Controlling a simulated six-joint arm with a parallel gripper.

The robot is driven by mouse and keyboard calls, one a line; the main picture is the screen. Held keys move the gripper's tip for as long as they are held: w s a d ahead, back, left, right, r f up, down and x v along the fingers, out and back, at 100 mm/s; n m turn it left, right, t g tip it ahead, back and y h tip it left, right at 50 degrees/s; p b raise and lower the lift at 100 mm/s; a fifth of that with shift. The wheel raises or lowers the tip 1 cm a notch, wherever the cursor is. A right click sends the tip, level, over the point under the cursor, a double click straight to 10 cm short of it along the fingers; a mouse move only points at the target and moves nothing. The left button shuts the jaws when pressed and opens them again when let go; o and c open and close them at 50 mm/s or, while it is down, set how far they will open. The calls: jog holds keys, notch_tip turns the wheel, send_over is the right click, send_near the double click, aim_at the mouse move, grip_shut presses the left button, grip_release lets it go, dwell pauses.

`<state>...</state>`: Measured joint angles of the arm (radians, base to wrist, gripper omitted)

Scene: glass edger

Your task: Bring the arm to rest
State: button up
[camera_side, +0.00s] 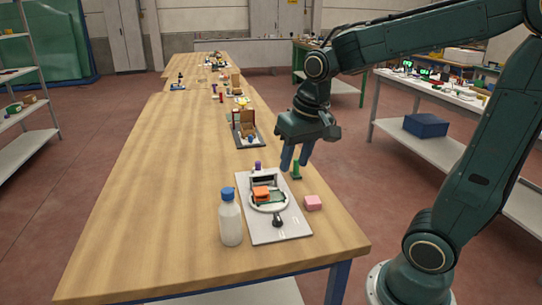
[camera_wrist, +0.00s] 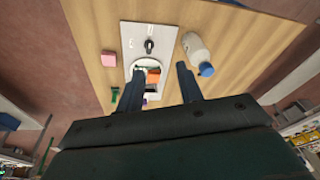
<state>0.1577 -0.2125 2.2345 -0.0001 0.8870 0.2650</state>
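My gripper (camera_side: 295,163) hangs in the air above the table, at the far right side of a white board. Its two fingers are apart with nothing visible between them. They also show apart in the wrist view (camera_wrist: 160,70). The white board (camera_side: 277,226) lies on the wooden table (camera_side: 160,220) and carries a round white plate with an orange and green piece (camera_side: 264,194). A small black knob-like piece (camera_side: 277,221) is on the board's near part. My arm is bent on the right side.
A bottle with a blue cap (camera_side: 230,220) stands left of the board. A pink block (camera_side: 313,202) lies right of it. A green upright piece (camera_side: 297,172) and a purple one (camera_side: 257,166) stand near its far end. More small objects line the table's far part; its left side is clear.

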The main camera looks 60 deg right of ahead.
jog(key=s+a+r+n+t, duration=0.1)
jog(key=s+a+n, duration=0.1)
jog(key=s, duration=0.3)
jog(key=s+a+r+n+t, duration=0.1)
jog(key=s+a+n+t, duration=0.1)
jog(key=s, duration=0.4)
jog(key=shift+a+r+n, duration=0.25)
jog(key=shift+a+n, duration=0.05)
jog(key=shift+n, duration=0.1)
